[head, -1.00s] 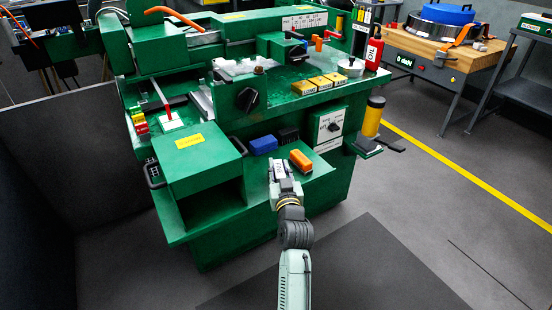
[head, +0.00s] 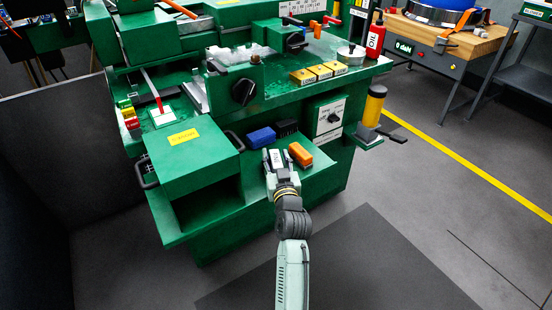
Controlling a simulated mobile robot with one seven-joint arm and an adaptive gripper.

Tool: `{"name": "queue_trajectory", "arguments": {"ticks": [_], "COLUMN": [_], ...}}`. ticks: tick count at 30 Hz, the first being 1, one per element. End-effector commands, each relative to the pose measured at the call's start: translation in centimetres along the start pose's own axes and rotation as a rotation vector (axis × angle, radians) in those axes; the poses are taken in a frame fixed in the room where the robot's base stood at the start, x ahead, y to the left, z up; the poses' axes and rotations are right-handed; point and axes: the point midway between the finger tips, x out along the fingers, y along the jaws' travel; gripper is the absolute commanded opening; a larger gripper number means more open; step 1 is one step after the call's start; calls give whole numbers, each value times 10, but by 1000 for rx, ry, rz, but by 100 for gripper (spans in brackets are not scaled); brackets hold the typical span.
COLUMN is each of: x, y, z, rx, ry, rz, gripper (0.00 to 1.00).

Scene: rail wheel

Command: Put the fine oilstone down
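My gripper (head: 275,162) is over the front of the low green shelf (head: 318,172) of the machine, left of the orange block (head: 300,154). A small pale block with dark lettering (head: 276,157) shows between its fingers and appears to be the fine oilstone; the lettering is too small to read. The gripper looks shut on it. The stone's underside is hidden, so I cannot tell whether it touches the shelf. A blue block (head: 261,138) and a black block (head: 286,128) lie behind it on the shelf.
A green box housing (head: 190,150) with a side handle stands left of the gripper. A control panel with a knob (head: 330,117) is at the shelf's right back. Little shelf is free around the gripper.

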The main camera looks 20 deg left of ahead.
Motion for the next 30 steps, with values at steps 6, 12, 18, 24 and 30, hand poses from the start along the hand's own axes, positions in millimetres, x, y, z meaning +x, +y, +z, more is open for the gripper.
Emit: {"name": "queue_trajectory", "arguments": {"ticks": [6,12,18,24,30], "x": [0,0,-34,-78,-109], "y": [0,0,0,0,1], "z": [0,-6,1,1,0], "rx": [0,0,0,0,0], "ry": [0,1,-1,0,0], "rz": [0,0,2,2,2], "gripper": [45,45,45,45,45]}}
